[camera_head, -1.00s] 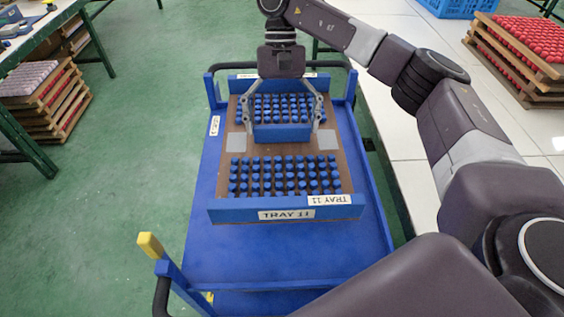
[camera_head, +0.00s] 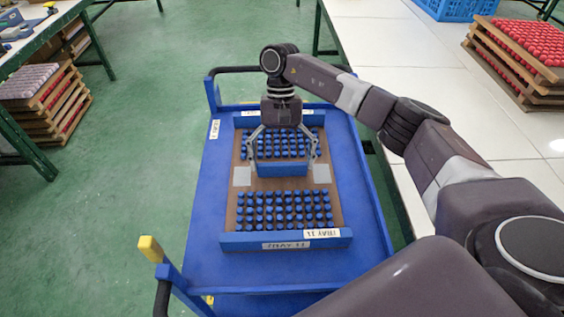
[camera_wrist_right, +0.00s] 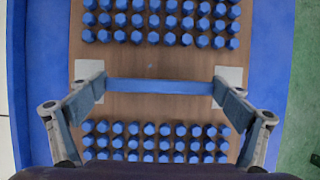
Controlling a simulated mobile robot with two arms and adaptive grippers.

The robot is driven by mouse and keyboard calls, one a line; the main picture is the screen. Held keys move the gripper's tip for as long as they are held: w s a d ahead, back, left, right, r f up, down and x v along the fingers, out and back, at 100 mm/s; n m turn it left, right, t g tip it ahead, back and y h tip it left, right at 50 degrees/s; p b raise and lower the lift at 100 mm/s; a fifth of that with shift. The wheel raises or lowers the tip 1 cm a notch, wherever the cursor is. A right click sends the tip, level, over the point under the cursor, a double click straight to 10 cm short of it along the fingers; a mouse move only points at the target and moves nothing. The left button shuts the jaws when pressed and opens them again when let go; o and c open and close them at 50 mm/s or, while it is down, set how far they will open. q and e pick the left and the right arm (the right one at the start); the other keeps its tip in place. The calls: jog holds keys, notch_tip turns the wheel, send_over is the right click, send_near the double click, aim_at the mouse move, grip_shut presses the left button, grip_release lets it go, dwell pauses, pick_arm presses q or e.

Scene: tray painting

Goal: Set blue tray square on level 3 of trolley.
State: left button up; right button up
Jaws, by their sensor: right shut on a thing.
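The blue tray (camera_head: 236,242), labelled TRAY 11, has a brown board with two blocks of blue pegs and a blue crossbar (camera_head: 282,169) in the middle. My right gripper (camera_head: 284,165) is shut on this crossbar from above; the wrist view also shows the crossbar (camera_wrist_right: 160,86) between its fingers. The tray is over the blue top deck of the trolley (camera_head: 205,250), with its sides roughly parallel to the deck's sides. It looks very low over the deck or resting on it; I cannot tell which. My left gripper is out of view.
The trolley has a yellow-tipped post (camera_head: 150,248) at its near left corner and raised rails. A white table (camera_head: 375,40) stands to the right with stacked racks of red pegs (camera_head: 525,50). Green floor is free on the left.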

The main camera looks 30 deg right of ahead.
aim_at(282, 164)
jog(key=shift+r, duration=0.15)
jog(key=o, duration=1.8)
jog(key=shift+c, duration=0.2)
jog(key=shift+s, duration=0.1)
jog(key=shift+w+r, duration=0.2)
jog(key=shift+r, duration=0.05)
jog(key=b+v, duration=0.1)
jog(key=v, duration=0.2)
jog(key=shift+r+b, duration=0.1)
jog(key=shift+b, duration=0.25)
jog(key=v, duration=0.8)
jog(key=shift+p, duration=0.3)
